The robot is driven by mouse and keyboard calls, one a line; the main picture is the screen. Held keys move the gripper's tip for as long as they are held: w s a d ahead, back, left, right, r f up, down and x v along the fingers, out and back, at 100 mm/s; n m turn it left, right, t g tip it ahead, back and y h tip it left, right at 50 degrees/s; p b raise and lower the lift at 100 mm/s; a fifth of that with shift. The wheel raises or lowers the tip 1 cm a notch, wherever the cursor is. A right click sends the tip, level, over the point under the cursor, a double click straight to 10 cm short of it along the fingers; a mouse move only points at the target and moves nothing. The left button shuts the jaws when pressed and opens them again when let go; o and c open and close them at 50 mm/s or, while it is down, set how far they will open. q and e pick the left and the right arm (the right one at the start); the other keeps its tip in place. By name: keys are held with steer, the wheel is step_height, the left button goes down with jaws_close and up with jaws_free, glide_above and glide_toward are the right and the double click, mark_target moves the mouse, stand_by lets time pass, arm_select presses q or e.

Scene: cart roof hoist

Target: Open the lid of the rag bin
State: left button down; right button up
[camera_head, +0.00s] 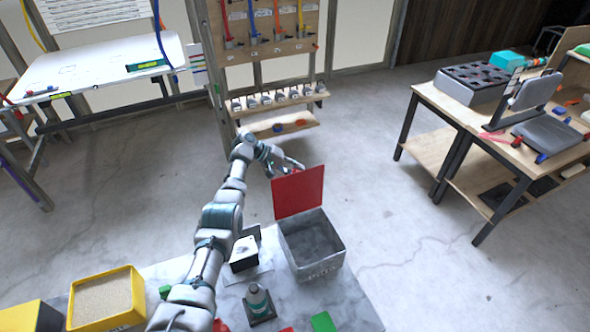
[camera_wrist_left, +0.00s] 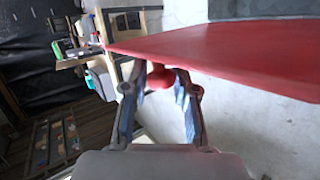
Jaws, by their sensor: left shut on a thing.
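The rag bin (camera_head: 312,258) is a grey, square, open-topped box on the near table. Its red lid (camera_head: 298,192) stands raised, roughly upright at the far edge of the opening, and the bin's inside shows. My left gripper (camera_head: 292,166) is behind the lid's upper edge, its arm reaching in past the bin's left side. In the left wrist view, the red lid (camera_wrist_left: 230,52) spans the upper right. A round red knob (camera_wrist_left: 160,77) on the lid sits between the fingers of my left gripper, which is shut on it. My right gripper is not in view.
The marble-topped table (camera_head: 345,300) also holds a yellow tray (camera_head: 104,298), a small black box (camera_head: 244,252) and a bottle on a dark base (camera_head: 259,303). A rack with tools (camera_head: 270,47) stands behind. A wooden workbench (camera_head: 425,88) is at right, with clear floor between.

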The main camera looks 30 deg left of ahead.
arm_select(q)
steer(key=shift+w+a+f, duration=0.25)
steer(key=shift+a+f, duration=0.25)
steer(key=shift+a, duration=0.05)
steer(key=c, duration=0.9)
jaws_free()
steer(key=shift+d, duration=0.15)
steer(key=shift+c, duration=0.2)
steer(key=shift+w+r, duration=0.1)
steer(key=shift+r, duration=0.1)
steer(key=v, duration=1.1)
steer(key=shift+a, duration=0.45)
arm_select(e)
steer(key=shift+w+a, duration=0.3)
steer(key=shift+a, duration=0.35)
arm_select(q)
steer(key=shift+r, duration=0.1)
